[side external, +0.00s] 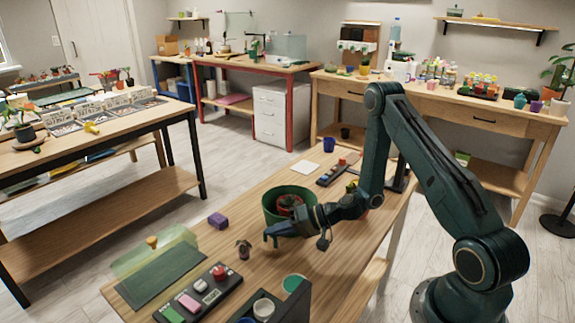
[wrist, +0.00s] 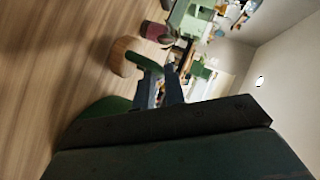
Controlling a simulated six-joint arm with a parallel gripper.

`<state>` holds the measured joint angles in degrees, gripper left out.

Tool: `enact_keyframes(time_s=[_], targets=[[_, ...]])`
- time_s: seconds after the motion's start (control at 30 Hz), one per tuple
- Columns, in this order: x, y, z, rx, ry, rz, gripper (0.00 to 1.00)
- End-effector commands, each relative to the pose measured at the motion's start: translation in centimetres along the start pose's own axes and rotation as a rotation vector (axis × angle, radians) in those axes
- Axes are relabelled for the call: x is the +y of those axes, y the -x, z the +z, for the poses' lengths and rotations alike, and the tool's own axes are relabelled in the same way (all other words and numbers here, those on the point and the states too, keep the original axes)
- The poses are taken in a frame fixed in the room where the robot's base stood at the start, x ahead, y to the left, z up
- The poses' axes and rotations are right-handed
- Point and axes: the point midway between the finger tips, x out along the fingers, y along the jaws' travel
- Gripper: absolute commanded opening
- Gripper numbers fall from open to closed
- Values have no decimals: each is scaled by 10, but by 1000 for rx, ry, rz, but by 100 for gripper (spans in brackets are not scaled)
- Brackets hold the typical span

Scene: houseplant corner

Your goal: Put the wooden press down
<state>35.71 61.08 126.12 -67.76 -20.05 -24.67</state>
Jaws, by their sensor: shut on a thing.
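My gripper (side external: 285,231) is at the near left side of the green pot (side external: 271,205), low over the table. It also shows in the wrist view (wrist: 166,85), with its dark fingers close together. It is shut on what appears to be the wooden press, whose tan end (wrist: 122,57) shows beside a green strip in the wrist view. The press is hard to make out in the side view, and I cannot tell whether it touches the table.
A button panel (side external: 201,293), a dark green mat (side external: 161,278) and a clear green cover (side external: 155,252) lie towards the near left. Bare wood shows between them.

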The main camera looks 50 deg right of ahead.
Motion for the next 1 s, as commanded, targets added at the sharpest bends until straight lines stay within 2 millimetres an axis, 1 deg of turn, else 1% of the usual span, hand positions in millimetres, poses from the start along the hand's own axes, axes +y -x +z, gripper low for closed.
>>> enact_keyframes(time_s=[0.23, 0.3, 0.47, 1.0], targets=[[10, 28, 4, 4, -4, -1, 0], [0, 29, 0, 2, 4, -4, 0], [-16, 37, -8, 1, 5, -3, 0], [-81, 68, -38, 3, 5, -3, 0]])
